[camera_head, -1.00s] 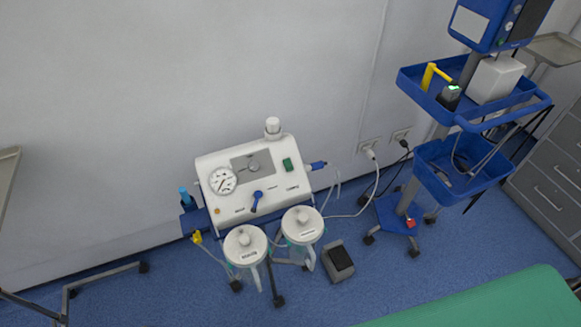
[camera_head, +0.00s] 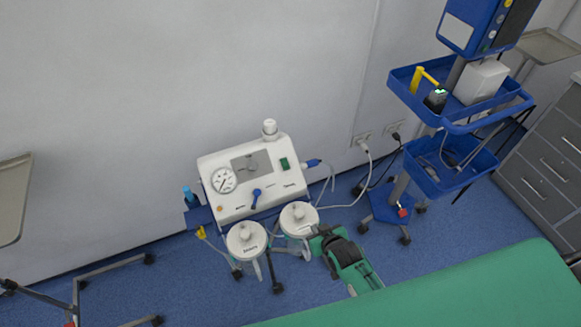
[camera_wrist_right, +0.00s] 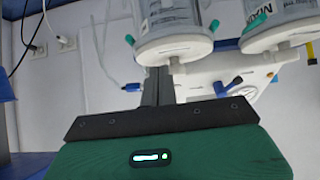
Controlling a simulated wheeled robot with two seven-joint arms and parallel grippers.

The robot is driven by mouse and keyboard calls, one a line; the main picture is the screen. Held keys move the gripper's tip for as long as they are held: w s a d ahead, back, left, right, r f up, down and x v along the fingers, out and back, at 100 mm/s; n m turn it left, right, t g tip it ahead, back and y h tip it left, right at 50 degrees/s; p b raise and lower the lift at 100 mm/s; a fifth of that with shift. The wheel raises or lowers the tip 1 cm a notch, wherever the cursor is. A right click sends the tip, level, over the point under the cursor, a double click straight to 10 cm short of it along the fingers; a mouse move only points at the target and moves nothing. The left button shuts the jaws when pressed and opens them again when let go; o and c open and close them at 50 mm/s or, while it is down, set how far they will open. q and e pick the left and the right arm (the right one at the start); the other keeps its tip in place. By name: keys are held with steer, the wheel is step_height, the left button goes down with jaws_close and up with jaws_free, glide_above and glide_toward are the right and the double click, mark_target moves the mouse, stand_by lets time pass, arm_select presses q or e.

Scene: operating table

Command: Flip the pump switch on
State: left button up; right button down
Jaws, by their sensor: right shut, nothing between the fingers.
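The white pump (camera_head: 225,205) stands against the wall in the head view. Its green switch (camera_head: 285,163) is on the upper right of the front panel; its position is too small to tell. My right gripper (camera_head: 318,236) is low in front of the pump, just right of the white-lidded jars, below and apart from the switch. In the right wrist view the gripper (camera_wrist_right: 158,85) is shut and empty, and the pump (camera_wrist_right: 205,75) appears upside down behind the jars. I cannot make out the switch there. My left gripper is not in view.
Two jars with white lids (camera_head: 246,238) (camera_head: 299,217) stand in front of the pump. A blue trolley (camera_head: 440,178) with cables stands to the right. A green-covered table (camera_head: 480,290) fills the lower right. A metal stand (camera_head: 110,270) is at the left.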

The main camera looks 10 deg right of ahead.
steer(key=w+a+r+t+y+p, duration=0.1)
steer(key=w+r+t, duration=0.3)
steer(key=w+r, duration=0.5)
step_height(320, 180, up, 3)
steer(key=shift+a+f+t, duration=0.1)
steer(key=shift+a+t, duration=0.2)
steer(key=shift+t, duration=0.1)
steer(key=shift+f, duration=0.1)
